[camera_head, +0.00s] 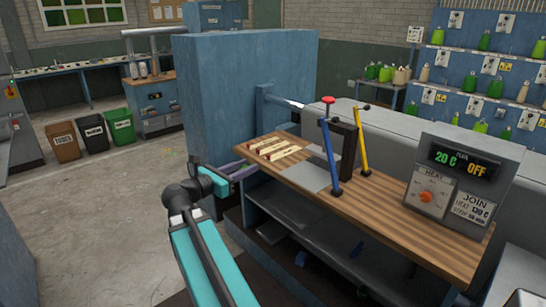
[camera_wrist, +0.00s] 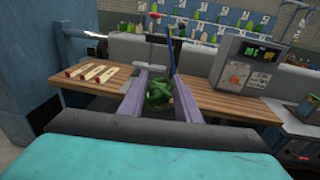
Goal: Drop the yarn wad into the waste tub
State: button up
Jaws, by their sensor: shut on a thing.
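The yarn wad (camera_wrist: 157,97) is a dark green tangle between the two purple fingers of my gripper (camera_wrist: 161,80) in the wrist view. My gripper is shut on it. In the head view my gripper (camera_head: 238,168) is at the near left end of the wooden bench, and the wad cannot be made out. Three floor bins stand far left: a brown one (camera_head: 63,143), a black one (camera_head: 93,134) and a green one (camera_head: 120,128). Their labels are too small to read surely, so I cannot tell which is the waste tub.
The wooden bench (camera_head: 420,220) bears pale strips (camera_head: 275,147), a blue-and-yellow-handled fixture (camera_head: 330,155) and a heater control box (camera_head: 455,178). A tall blue cabinet (camera_head: 235,90) stands behind my gripper. Open concrete floor (camera_head: 110,215) lies between my arm and the bins.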

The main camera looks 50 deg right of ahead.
jog(key=w+a+f+n+t+p, duration=0.2)
jog(key=w+a+f+t, duration=0.15)
jog(key=w+a, duration=0.6)
jog(key=w+a+f+n+t+y+p, duration=0.1)
jog(key=w+a+f+n+t, duration=0.1)
jog(key=a, duration=1)
jog(key=w+a+f+n+t+y+p, duration=0.1)
jog(key=a+t, duration=0.3)
jog(key=a, duration=0.8)
jog(key=w+a+f+n+t+y+p, duration=0.1)
jog(key=w+a+f+n+t+p, duration=0.1)
jog(key=a, duration=1)
jog(key=shift+w+f+n+t, duration=0.75)
jog(key=shift+w+f+n, duration=0.1)
jog(key=shift+f+n, duration=0.15)
jog(key=shift+d+r, duration=0.1)
jog(key=shift+d, duration=0.15)
